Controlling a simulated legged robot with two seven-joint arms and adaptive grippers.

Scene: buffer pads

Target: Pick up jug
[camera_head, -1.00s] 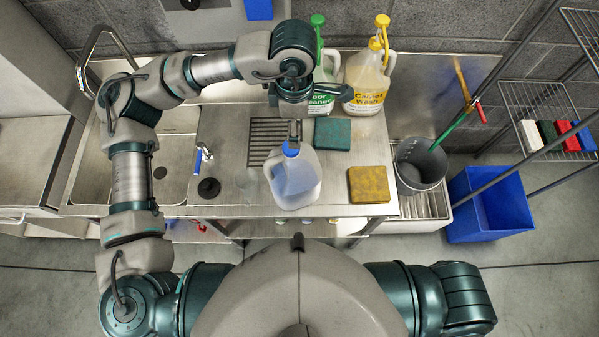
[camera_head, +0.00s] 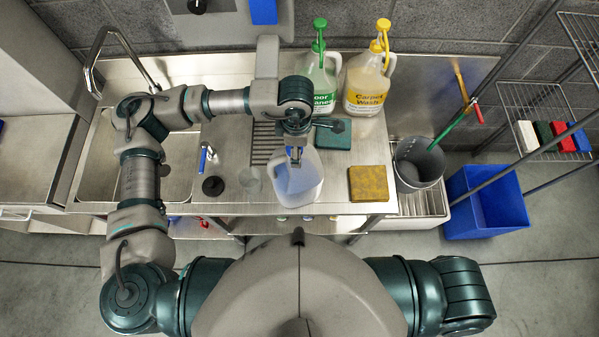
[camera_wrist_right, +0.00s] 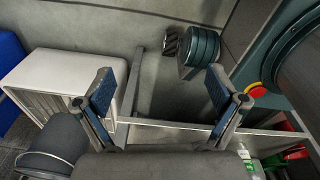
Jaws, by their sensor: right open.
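The jug (camera_head: 298,182) is translucent, with pale blue liquid, and stands near the front edge of the steel counter. My left gripper (camera_head: 295,158) is over the jug's top, with its fingers pointing down toward the jug. It hides the jug's blue cap. I cannot tell whether the fingers touch the jug or close on it. My right gripper (camera_wrist_right: 162,88) shows in the right wrist view, with its two fingers wide apart and nothing between them. It is away from the jug, below counter level.
Behind the jug stand a green-capped bottle (camera_head: 318,85) and a yellow-capped bottle (camera_head: 368,82). A teal sponge (camera_head: 333,138) and a yellow sponge (camera_head: 368,184) lie to its right. A grey bucket (camera_head: 418,158) stands right.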

